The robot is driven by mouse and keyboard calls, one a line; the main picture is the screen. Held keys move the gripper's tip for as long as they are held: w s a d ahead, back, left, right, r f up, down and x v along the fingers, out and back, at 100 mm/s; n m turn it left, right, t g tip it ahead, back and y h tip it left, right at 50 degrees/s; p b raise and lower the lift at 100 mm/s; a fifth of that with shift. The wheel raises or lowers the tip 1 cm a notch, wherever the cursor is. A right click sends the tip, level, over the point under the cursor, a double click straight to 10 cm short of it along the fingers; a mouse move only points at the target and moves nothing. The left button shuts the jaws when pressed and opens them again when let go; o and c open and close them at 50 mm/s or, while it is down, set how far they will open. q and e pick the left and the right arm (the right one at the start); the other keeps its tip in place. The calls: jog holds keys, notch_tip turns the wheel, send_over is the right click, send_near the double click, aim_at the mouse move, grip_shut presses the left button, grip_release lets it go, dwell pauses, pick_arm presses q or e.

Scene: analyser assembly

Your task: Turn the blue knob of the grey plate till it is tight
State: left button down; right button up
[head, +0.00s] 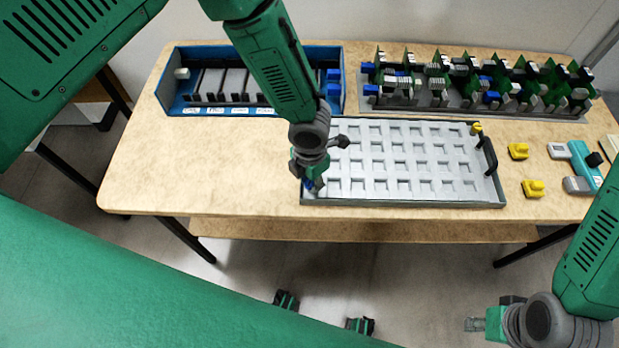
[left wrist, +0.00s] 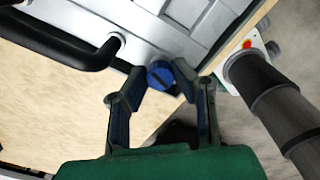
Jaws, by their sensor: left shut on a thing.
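The grey plate (head: 405,201) lies on the table, with a grid of square recesses in it. My left gripper (head: 313,183) is at its near left corner, pointing down. In the left wrist view the blue knob (left wrist: 160,75) sits at the plate's (left wrist: 187,14) corner. The fingertips of my left gripper (left wrist: 160,74) are on either side of the knob, shut on it. In the head view the gripper mostly hides the knob. My right gripper (head: 477,324) is off the table's front edge at the lower right, apart from everything; its fingers are too small to judge.
The plate has a black handle (head: 488,156) and a yellow knob (head: 477,128) on its right side. A blue box (head: 170,85) and a rack of green boards (head: 460,107) stand behind. Yellow pieces (head: 518,151) and a teal tool (head: 583,165) lie right. The table's left part is clear.

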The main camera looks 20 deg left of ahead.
pick_arm(q)
jog(key=m, duration=0.5)
jog(key=shift+w+d+r, duration=0.2)
jog(key=shift+w, duration=0.15)
jog(key=shift+a+m+p, duration=0.1)
jog(key=shift+m+p, duration=0.5)
jog(key=shift+m, duration=1.2)
jog(key=c, duration=1.3)
grip_release()
jog(key=shift+s+f, duration=0.1)
